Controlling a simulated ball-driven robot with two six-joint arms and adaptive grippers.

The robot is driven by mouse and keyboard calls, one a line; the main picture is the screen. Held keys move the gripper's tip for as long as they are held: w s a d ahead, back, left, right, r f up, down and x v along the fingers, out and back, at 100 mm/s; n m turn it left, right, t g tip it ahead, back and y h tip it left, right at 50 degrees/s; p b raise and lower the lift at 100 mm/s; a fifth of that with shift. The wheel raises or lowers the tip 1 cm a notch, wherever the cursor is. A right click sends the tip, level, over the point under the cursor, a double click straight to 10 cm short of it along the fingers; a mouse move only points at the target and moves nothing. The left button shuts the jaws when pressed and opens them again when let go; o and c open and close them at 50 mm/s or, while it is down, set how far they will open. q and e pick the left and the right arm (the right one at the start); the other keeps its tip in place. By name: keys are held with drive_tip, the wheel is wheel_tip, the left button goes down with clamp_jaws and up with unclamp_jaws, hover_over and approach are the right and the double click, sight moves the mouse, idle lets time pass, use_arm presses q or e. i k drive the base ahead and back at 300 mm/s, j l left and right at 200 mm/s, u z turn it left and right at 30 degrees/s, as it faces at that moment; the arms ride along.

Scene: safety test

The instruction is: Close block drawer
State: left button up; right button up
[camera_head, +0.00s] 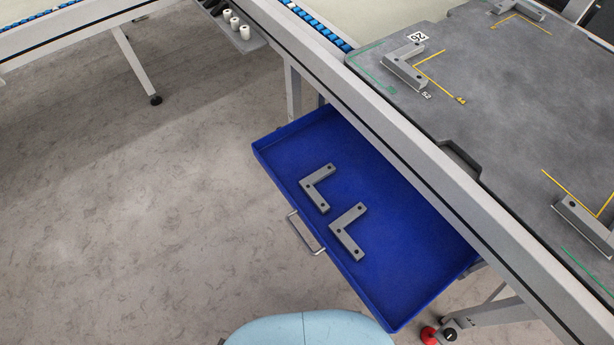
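The blue drawer (400,240) is pulled out from under the workbench (430,150). Two grey L-shaped blocks lie in it, one farther back (319,190) and one nearer (347,236), apart from each other. The drawer's metal handle (305,234) is on its front wall, which faces the lower left. The drawer's far side goes under the bench edge and is hidden there. Neither of my grippers is in view.
A grey plate (500,90) with L-shaped brackets and yellow lines lies on the bench. A conveyor with blue rollers (318,28) runs along the top. White cylinders (235,23) stand on a small shelf. The floor (150,220) left of the drawer is clear.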

sight(413, 255)
drive_tip(key=i+j+z, duration=0.2)
drive_tip(key=i+z, duration=0.15)
drive_tip(key=i+j+z, duration=0.4)
drive_tip(key=i+l, duration=0.05)
